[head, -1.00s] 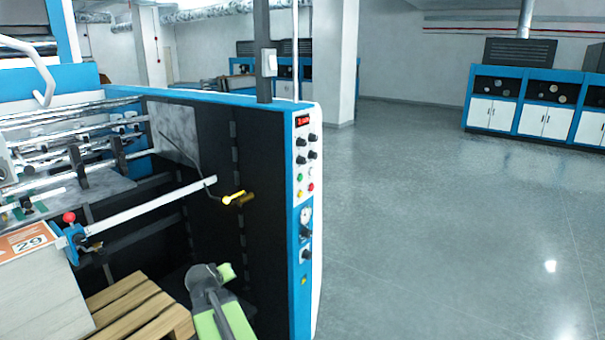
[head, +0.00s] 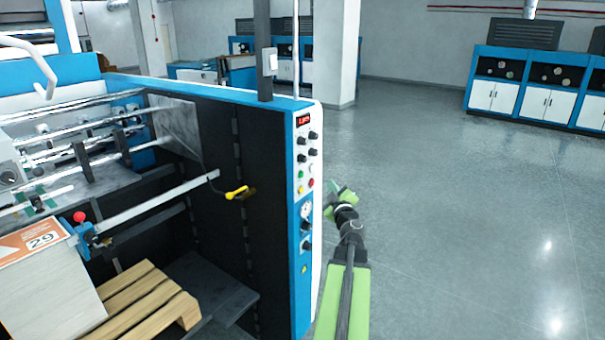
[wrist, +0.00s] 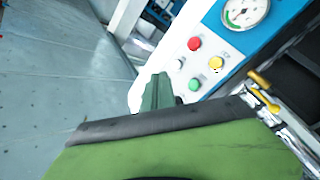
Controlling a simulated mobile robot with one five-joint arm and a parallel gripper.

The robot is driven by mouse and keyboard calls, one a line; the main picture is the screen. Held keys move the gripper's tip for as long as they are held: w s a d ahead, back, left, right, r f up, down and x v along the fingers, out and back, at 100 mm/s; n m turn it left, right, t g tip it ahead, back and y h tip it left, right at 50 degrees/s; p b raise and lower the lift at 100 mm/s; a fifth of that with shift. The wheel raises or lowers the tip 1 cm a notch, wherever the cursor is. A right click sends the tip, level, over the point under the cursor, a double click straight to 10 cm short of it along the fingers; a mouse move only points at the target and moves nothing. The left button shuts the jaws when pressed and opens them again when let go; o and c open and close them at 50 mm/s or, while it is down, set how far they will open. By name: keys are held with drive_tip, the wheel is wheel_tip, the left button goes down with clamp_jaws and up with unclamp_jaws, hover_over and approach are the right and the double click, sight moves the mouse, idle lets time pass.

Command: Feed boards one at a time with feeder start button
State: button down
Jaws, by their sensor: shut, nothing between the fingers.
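The feeder's control panel (head: 306,165) is a white and blue strip on the end of the machine. It carries a red display, black knobs and small coloured buttons. In the wrist view a green button (wrist: 194,84), a red button (wrist: 194,43) and a yellow button (wrist: 216,62) show close up. My gripper (head: 341,194) is just right of the panel in the head view, and its fingers are shut and empty. In the wrist view my gripper (wrist: 160,90) is near the green button; I cannot tell whether it touches. The board stack (head: 48,292) has an orange-and-white label reading 29.
A wooden pallet (head: 148,298) is beside the stack. A yellow-handled lever (head: 237,193) sticks out left of the panel. A round gauge (wrist: 245,12) is above the buttons in the wrist view. Grey floor (head: 460,230) is clear to the right; blue-white cabinets (head: 540,90) stand behind.

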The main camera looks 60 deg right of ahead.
sight(301, 175)
drive_tip(key=w, duration=0.9)
drive_tip(key=shift+w, duration=0.1)
idle(2.1)
drive_tip(key=shift+w, duration=0.3)
drive_tip(key=shift+w, duration=0.45)
idle(0.5)
drive_tip(key=shift+s, duration=0.85)
